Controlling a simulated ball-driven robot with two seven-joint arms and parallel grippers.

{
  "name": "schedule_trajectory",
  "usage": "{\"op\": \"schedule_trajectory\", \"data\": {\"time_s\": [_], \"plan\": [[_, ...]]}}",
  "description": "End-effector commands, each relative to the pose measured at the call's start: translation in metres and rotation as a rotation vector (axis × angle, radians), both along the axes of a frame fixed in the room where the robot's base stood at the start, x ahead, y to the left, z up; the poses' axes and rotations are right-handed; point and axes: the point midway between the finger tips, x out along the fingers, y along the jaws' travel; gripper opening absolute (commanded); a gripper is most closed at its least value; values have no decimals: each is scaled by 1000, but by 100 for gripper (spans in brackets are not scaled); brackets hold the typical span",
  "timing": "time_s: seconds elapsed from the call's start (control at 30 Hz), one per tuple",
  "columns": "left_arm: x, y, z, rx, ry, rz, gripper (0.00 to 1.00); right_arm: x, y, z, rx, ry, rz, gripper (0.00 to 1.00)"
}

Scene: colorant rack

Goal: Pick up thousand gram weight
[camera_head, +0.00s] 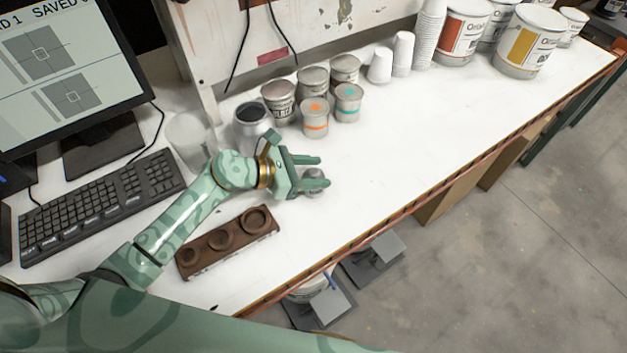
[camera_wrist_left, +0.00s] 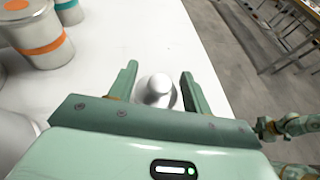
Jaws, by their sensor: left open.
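The thousand gram weight appears to be the small silvery knobbed cylinder (camera_head: 313,175) standing on the white bench. It also shows in the left wrist view (camera_wrist_left: 158,92), with its round knob uppermost. My left gripper (camera_head: 317,171) is open, with one finger on each side of the weight. In the wrist view the left gripper (camera_wrist_left: 159,73) shows a gap beside the weight on both sides. The near finger partly hides the weight in the head view. Part of my right arm shows at the right edge of the wrist view; its jaw state is unclear.
A brown wooden block (camera_head: 196,262) with three round recesses lies nearer me on the bench. Several small cans, including an orange-marked can (camera_head: 314,118), stand beyond the gripper. A keyboard (camera_head: 95,205) and monitor (camera_head: 65,70) are at left.

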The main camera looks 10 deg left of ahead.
Motion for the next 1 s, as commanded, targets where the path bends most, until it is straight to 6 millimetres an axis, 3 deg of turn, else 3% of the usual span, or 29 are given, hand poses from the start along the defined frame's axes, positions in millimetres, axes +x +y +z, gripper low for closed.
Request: {"op": "schedule_trajectory", "data": {"time_s": [0.03,0.17,0.2,0.67,0.93,1.0], "plan": [[0,0,0,0,0,0,41,0,0,0,0,0,0,0],[0,0,0,1,1,0,5,0,1,0,1,-1,0,0],[0,0,-1,1,1,0,0,0,1,0,1,-1,0,0],[0,1,3,2,-1,0,0,0,0,1,0,-1,1,0],[1,1,33,1,-8,-1,0,1,0,7,0,-2,0,0],[-7,1,43,1,-5,-1,0,2,0,12,-1,-4,0,0]]}}
